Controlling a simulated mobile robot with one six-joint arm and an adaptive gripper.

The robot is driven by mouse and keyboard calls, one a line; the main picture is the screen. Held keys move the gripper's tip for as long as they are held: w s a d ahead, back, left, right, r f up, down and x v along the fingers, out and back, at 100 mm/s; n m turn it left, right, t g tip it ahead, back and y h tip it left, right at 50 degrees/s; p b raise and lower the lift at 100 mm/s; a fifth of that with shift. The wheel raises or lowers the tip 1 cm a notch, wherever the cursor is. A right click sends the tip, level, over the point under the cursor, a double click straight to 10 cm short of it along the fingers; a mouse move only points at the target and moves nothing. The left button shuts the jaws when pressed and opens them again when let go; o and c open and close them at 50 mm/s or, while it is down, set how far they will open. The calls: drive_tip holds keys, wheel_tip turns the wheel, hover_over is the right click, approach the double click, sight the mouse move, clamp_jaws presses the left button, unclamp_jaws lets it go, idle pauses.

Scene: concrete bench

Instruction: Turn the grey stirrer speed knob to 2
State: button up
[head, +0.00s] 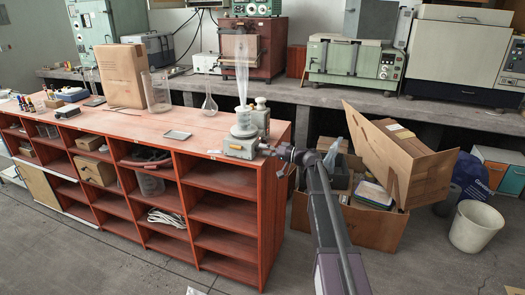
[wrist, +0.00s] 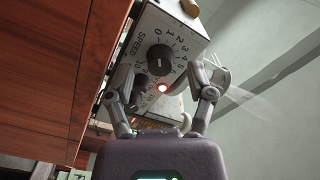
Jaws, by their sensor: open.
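The stirrer (head: 240,147) is a grey box at the right front corner of the red bench. In the wrist view its pale front panel (wrist: 133,45) appears tilted, with a SPEED label and a number scale. The dark grey round speed knob (wrist: 160,60) sits inside this scale. A small light mark shows on the knob, but I cannot tell which number it points to. My gripper (wrist: 165,93) is open, its two fingers spread on either side below the knob, apart from it. In the head view my gripper (head: 268,150) is close to the stirrer's right side; the knob is hidden there.
A red light (wrist: 162,87) glows on the panel below the knob. Clear glassware (head: 242,75) stands above the stirrer. A flask (head: 209,104) and a small grey tray (head: 177,135) are left of it. An open cardboard box (head: 375,227) stands on the floor right of the bench.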

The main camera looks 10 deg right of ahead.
drive_tip(key=shift+w+a, duration=0.2)
drive_tip(key=shift+a, duration=0.15)
clamp_jaws()
